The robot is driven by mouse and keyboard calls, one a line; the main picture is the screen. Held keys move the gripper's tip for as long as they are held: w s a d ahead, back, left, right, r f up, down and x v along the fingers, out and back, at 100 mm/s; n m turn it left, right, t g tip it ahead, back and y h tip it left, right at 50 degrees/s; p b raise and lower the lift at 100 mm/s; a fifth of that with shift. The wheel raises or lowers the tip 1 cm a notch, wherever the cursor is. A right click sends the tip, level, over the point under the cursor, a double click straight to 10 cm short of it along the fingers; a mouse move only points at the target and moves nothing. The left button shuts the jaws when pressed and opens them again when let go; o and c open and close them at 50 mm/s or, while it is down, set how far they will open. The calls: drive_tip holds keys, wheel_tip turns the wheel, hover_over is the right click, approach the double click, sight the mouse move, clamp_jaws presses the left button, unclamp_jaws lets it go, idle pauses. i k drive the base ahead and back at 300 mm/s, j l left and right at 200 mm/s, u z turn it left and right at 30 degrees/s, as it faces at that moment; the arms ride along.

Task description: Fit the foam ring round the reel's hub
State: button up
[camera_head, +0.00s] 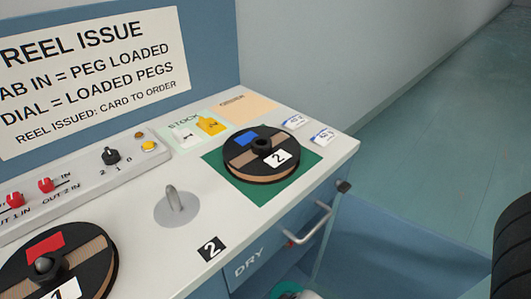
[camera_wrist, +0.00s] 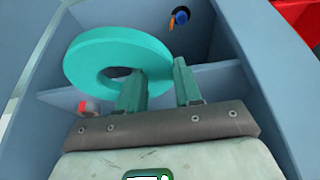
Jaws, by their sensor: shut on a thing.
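The teal foam ring (camera_wrist: 92,58) is a flat ring with a round hole, close up in the wrist view. My gripper (camera_wrist: 160,68) is shut on the ring's right side, with one finger through or over the hole region. Part of a teal thing, likely the ring (camera_head: 287,287), shows at the bottom edge in the head view. A black reel (camera_head: 284,163) with a blue label and a "2" card lies on a green mat (camera_head: 232,183); its dark hub (camera_head: 262,147) stands up in the middle. Another reel (camera_head: 107,262) with a red label and a "1" lies at lower left.
In the wrist view the ring is inside or over a blue walled compartment (camera_wrist: 240,85) with a divider. A small blue and orange item (camera_wrist: 180,18) and a red-grey item (camera_wrist: 88,107) lie there. A metal peg (camera_head: 174,198) stands on the worktop between the reels.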

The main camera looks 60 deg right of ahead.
sight(260, 148)
drive_tip(key=k, duration=1)
